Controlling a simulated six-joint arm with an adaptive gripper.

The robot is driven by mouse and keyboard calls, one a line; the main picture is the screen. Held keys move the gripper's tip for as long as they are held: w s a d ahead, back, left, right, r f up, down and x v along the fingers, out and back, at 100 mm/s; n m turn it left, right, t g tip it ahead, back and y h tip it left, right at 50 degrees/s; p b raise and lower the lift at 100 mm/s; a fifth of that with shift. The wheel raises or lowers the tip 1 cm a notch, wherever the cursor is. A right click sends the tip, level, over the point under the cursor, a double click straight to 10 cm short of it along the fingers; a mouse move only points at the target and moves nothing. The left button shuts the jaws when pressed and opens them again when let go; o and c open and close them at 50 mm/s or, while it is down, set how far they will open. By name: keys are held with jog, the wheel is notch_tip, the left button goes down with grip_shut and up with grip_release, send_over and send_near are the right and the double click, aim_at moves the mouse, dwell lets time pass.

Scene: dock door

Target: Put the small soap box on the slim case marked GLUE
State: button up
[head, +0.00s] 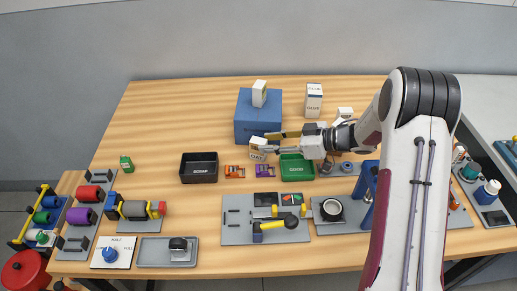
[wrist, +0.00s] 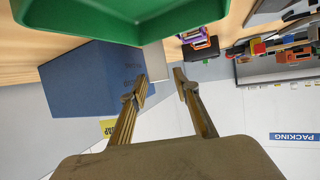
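A white slim case marked GLUE (head: 313,106) stands upright at the back of the table, with lettering also on its pale top. A small white box (head: 259,93) stands on a large blue box (head: 250,128); its print is too small to read, so I cannot tell if it is the soap box. Another small pale box (head: 258,147), whose print looks like OATS, is at the fingertips. My gripper (head: 269,142) is open, in front of the blue box. In the wrist view the fingers (wrist: 163,85) are spread with nothing clamped; the blue box (wrist: 85,95) is left.
A green bin (head: 297,170) lies just below the gripper and fills the top of the wrist view (wrist: 130,25). A black bin (head: 198,172) and orange and purple items are nearby. A white item (head: 345,113) stands behind my arm. The table's back left is clear.

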jog(key=shift+x, duration=2.15)
jog(key=shift+w+r, duration=0.1)
grip_shut()
